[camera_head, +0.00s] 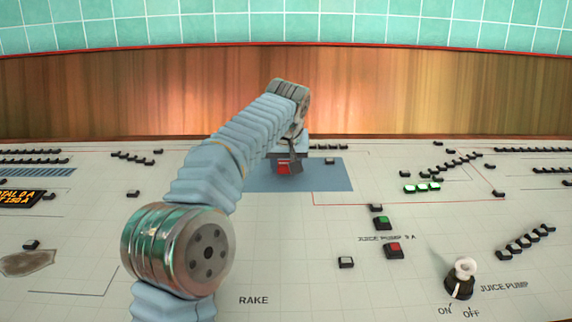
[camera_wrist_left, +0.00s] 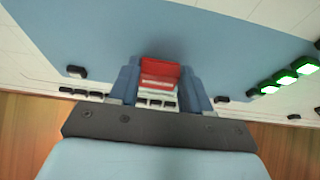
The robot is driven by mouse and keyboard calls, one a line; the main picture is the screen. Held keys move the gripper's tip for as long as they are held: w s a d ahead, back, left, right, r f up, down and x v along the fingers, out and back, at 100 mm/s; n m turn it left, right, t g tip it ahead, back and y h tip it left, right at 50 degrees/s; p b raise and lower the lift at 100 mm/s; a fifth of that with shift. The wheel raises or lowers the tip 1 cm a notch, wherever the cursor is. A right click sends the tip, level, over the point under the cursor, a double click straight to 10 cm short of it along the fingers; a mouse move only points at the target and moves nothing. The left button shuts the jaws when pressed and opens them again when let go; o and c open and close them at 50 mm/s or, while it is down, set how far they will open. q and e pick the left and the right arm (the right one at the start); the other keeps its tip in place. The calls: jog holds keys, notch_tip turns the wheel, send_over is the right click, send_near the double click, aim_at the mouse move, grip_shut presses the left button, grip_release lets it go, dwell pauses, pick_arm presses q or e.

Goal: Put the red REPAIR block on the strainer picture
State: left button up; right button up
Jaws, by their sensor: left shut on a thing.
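The red block (camera_head: 283,168) is at the end of my left arm, over or on a plain blue rectangle (camera_head: 328,178) of the panel. Its lettering is not readable. In the left wrist view the red block (camera_wrist_left: 160,74) sits between the two blue-grey fingers of my left gripper (camera_wrist_left: 160,84), which is shut on it. In the head view the left gripper (camera_head: 288,163) is partly covered by its own wrist. I cannot tell whether the block touches the panel. I cannot tell for sure which marking is the strainer picture. My right gripper is not in view.
Small black buttons stand around the blue rectangle, one (camera_head: 330,161) on it. Lit green buttons (camera_head: 422,187), a green button (camera_head: 381,222), a red button (camera_head: 393,250) and a knob (camera_head: 461,277) are at right. A blue striped strip (camera_head: 38,172) and brown patch (camera_head: 28,263) are at left.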

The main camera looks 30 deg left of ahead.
pick_arm(q)
jog(key=shift+w+f, duration=0.1)
jog(key=shift+f, duration=0.3)
jog(key=o, duration=1.1)
jog(key=v, duration=0.8)
dwell(0.5)
dwell(0.8)
